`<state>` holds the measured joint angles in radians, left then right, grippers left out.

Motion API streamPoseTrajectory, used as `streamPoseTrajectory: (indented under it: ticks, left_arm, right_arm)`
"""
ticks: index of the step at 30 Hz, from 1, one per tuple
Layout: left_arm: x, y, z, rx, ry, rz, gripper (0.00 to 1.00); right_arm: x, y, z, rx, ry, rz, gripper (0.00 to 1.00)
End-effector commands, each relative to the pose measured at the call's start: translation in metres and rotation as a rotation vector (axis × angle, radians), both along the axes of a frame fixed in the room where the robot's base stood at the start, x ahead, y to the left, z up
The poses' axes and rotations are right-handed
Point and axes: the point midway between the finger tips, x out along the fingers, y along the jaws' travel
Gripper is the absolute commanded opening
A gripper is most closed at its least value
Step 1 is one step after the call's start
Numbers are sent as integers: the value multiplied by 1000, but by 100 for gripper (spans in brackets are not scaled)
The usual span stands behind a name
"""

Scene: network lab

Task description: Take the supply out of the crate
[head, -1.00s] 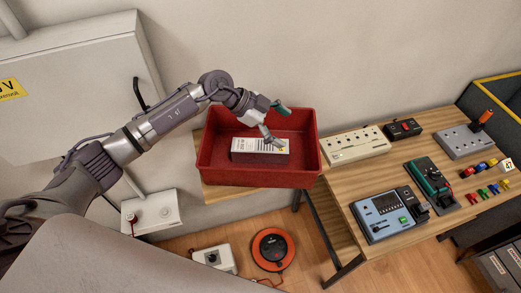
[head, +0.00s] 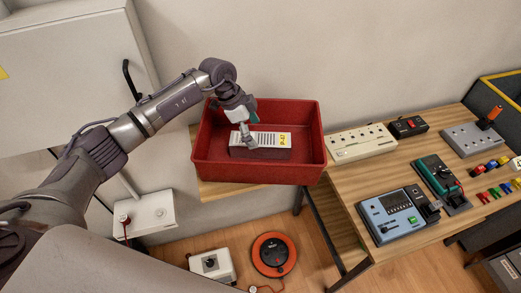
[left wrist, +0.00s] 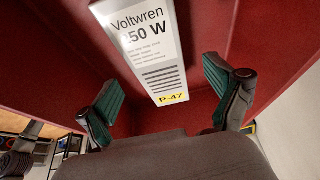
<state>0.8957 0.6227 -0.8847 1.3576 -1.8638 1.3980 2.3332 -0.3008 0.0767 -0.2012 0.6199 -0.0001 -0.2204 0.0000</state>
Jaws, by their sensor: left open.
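The red crate (head: 310,150) stands on the left end of the wooden bench. The supply (head: 272,153), a box with a white label on top, lies inside it. In the left wrist view the label of the supply (left wrist: 150,50) reads "Voltwren" and "P-47". My left gripper (head: 247,132) is over the crate at the left end of the supply. In the left wrist view its green-padded fingers (left wrist: 160,92) are wide apart, one on each side of the supply, with nothing between the pads that I can see held. My right gripper is not in view.
A cream socket strip (head: 361,143), a blue meter unit (head: 391,215) and a green device (head: 437,177) stand on the bench right of the crate. A grey wall cabinet (head: 65,70) is at the left. An orange cable reel (head: 273,254) lies on the floor.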

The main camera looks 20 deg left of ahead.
Motion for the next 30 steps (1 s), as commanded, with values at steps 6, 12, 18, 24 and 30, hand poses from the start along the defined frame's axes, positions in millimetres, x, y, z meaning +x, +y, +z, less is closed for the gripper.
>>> streamPoseTrajectory:
  ticks: [6,12,18,24,30]
  left_arm:
    - [1,-7,-19,-1,-1,-2,92]
    - [4,-17,-43,-1,-2,-1,92]
    - [5,-21,-46,-1,-2,-1,92]
    - [5,-21,-45,-1,-2,-1,82]
    - [5,-21,-45,-1,-2,-1,48]
  right_arm:
    - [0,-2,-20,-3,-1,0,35]
    - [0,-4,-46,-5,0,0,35]
    - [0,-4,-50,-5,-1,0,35]
    - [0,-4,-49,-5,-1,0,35]
    - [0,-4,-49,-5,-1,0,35]
